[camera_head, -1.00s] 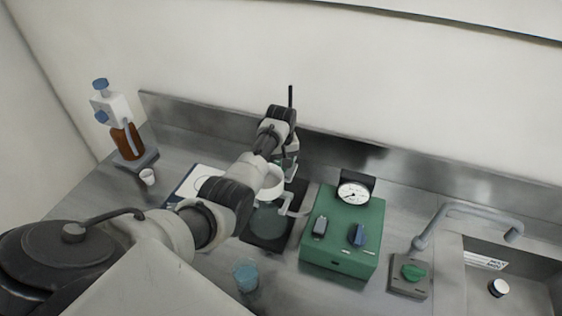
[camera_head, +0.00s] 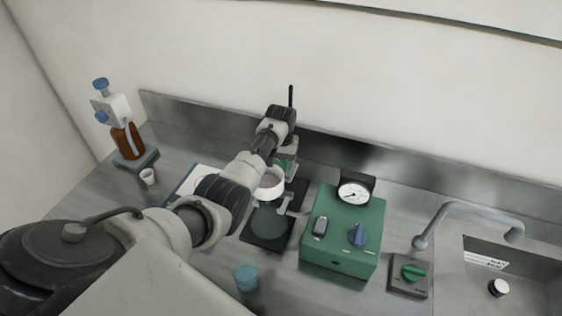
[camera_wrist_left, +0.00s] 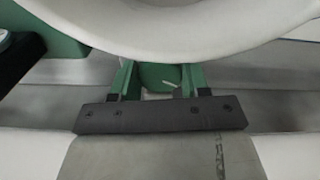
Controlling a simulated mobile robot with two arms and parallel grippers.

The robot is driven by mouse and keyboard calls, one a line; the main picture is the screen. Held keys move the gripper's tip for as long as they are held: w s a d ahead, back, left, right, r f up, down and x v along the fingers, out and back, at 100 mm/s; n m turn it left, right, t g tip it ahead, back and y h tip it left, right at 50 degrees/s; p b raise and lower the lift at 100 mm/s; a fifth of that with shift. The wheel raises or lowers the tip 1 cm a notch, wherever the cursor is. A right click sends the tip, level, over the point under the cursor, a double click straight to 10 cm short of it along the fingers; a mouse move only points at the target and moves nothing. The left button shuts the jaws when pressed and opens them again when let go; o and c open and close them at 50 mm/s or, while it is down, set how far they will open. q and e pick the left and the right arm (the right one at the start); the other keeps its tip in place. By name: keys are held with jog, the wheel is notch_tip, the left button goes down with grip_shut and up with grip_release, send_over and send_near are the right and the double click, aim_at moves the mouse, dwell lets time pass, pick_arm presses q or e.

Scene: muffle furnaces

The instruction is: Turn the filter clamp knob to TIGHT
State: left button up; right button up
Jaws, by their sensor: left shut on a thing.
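My left gripper (camera_head: 286,167) reaches down beside the white round funnel (camera_head: 271,186) near the back of the bench. In the left wrist view, its two green fingers (camera_wrist_left: 160,80) stand on either side of a green knob (camera_wrist_left: 160,75), which I take for the filter clamp knob. The gripper is shut on it. The white funnel rim (camera_wrist_left: 180,35) fills the top of that view and hides part of the knob. Any TIGHT marking or pointer is not readable. My right gripper is not in view.
A green box (camera_head: 342,235) with a dial gauge (camera_head: 354,193) stands to the right. Beyond it are a green-knobbed valve plate (camera_head: 409,282) and a sink with a tap (camera_head: 462,208). A brown bottle (camera_head: 127,140) stands at left. A blue-topped cup (camera_head: 246,278) stands in front.

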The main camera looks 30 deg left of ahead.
pick_arm(q)
jog(key=m, duration=0.4)
jog(key=shift+a+m, duration=0.1)
jog(key=shift+m, duration=0.2)
jog(key=m, duration=0.3)
jog(key=shift+m, duration=0.3)
jog(key=m, duration=0.4)
jog(key=shift+r+m, duration=0.1)
jog(key=shift+m, duration=0.2)
jog(key=m, duration=0.3)
jog(key=shift+w+a+m, duration=0.1)
jog(key=shift+m, duration=0.2)
jog(key=m, duration=0.3)
jog(key=shift+m, duration=0.3)
jog(key=m+b, duration=0.1)
jog(key=m, duration=0.1)
jog(key=shift+m, duration=0.4)
jog(key=m+b, duration=0.1)
jog(key=m, duration=0.3)
jog(key=shift+w, duration=0.1)
jog(key=shift+m+b, duration=0.45)
jog(key=shift+m, duration=0.85)
jog(key=shift+r+m, duration=0.15)
jog(key=shift+m, duration=0.15)
